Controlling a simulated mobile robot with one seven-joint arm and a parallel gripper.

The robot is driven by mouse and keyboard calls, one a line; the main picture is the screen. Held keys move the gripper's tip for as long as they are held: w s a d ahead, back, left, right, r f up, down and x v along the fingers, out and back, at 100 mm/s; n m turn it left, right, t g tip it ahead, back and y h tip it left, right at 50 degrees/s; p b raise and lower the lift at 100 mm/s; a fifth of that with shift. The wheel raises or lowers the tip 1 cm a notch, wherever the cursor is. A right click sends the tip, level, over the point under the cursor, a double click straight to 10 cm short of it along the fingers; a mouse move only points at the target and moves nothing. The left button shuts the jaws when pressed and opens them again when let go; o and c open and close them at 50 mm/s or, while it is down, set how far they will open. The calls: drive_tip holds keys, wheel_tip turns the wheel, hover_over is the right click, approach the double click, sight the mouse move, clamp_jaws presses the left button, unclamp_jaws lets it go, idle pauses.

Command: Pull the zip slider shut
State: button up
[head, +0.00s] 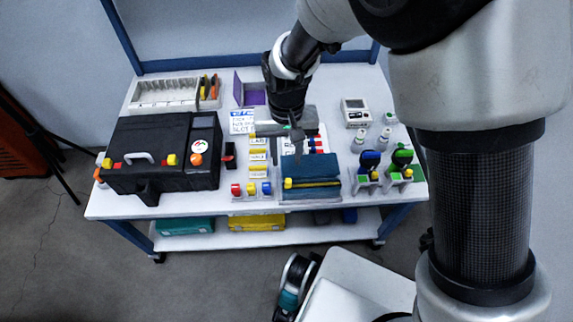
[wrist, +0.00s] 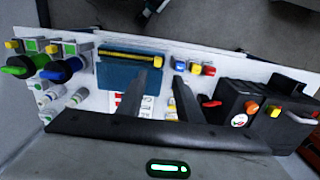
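A teal zip pouch (head: 318,170) lies at the front edge of the table, with a yellow zip line along its front. The yellow zip slider (head: 288,183) appears at the left end of that line. In the wrist view the pouch (wrist: 130,76) is at upper left, with the yellow zip line along its far edge and the slider (wrist: 158,59) at its right end. My gripper (head: 296,142) is above the table, behind the pouch. In the wrist view my gripper (wrist: 168,74) has its two fingers apart, with nothing visible between them. Its height above the pouch is unclear.
A black case (head: 160,150) stands left. Red, yellow and blue knobs (head: 251,189) sit just left of the pouch. Green and blue-topped devices (head: 386,170) stand right. A grey organiser (head: 165,95) and purple box (head: 250,92) are at the back.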

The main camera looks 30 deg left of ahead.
wheel_tip(320, 180, up, 7)
drive_tip(key=p, duration=0.1)
idle(0.6)
drive_tip(key=w+d+r+m+t+y, duration=0.1)
drive_tip(key=w+d+r+m+t, duration=0.2)
drive_tip(key=d+r, duration=1.15)
drive_tip(key=s+d+r+m+t+h, duration=0.1)
drive_tip(key=s+d+r+m, duration=0.2)
drive_tip(key=d, duration=0.8)
drive_tip(key=s+d+r+m+t, duration=0.1)
drive_tip(key=s+d+r+t, duration=0.3)
drive_tip(key=d, duration=0.6)
wheel_tip(320, 180, up, 16)
drive_tip(key=s+g+p, duration=0.1)
drive_tip(key=g+p, duration=0.1)
drive_tip(key=p, duration=1.5)
drive_tip(key=shift+r+n, duration=0.2)
drive_tip(key=shift+n, duration=0.1)
